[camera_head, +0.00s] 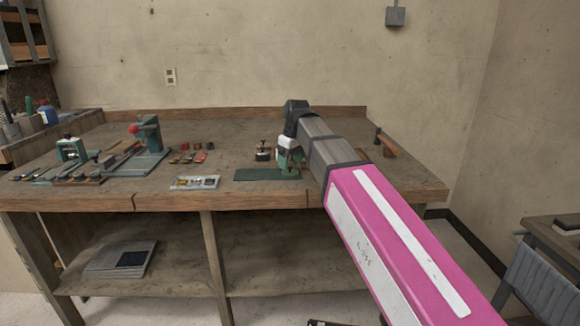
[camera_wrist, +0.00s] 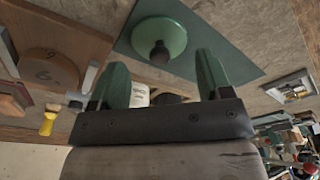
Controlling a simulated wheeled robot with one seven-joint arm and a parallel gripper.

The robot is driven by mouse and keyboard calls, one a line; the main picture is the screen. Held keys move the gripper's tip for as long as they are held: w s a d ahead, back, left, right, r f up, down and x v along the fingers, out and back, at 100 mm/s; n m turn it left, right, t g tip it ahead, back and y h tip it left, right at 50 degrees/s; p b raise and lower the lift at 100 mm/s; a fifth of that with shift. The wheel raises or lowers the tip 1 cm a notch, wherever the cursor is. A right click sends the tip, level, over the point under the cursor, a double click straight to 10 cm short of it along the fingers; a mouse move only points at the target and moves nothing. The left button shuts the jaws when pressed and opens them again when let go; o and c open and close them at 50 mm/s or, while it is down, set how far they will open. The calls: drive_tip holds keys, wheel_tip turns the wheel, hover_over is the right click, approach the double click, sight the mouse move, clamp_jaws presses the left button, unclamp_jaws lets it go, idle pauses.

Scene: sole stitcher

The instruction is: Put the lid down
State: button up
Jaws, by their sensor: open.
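The lid (camera_wrist: 152,30) is a green disc with a black knob, seen in the wrist view over the dark green mat (camera_wrist: 205,38). It looks to lie flat on the mat. My gripper (camera_wrist: 163,62) is open, with its two green fingers apart on either side of the knob's line. Nothing is held between the fingers. In the head view my gripper (camera_head: 289,163) is low over the right end of the mat (camera_head: 255,174). The lid is hard to tell from the green fingers there.
A metal tray (camera_head: 195,182) lies left of the mat. A small dark-topped pot (camera_head: 263,151) stands behind it. A green press (camera_head: 149,134) and several tools are further left. A wooden board (camera_wrist: 70,45) and a yellow brush (camera_wrist: 48,122) show in the wrist view.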

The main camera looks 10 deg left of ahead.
sight(294, 173)
wheel_tip(294, 173, up, 9)
drive_tip(key=d, duration=0.1)
drive_tip(key=shift+s+r, duration=0.15)
drive_tip(key=shift+s, duration=0.2)
drive_tip(key=shift+d, duration=0.1)
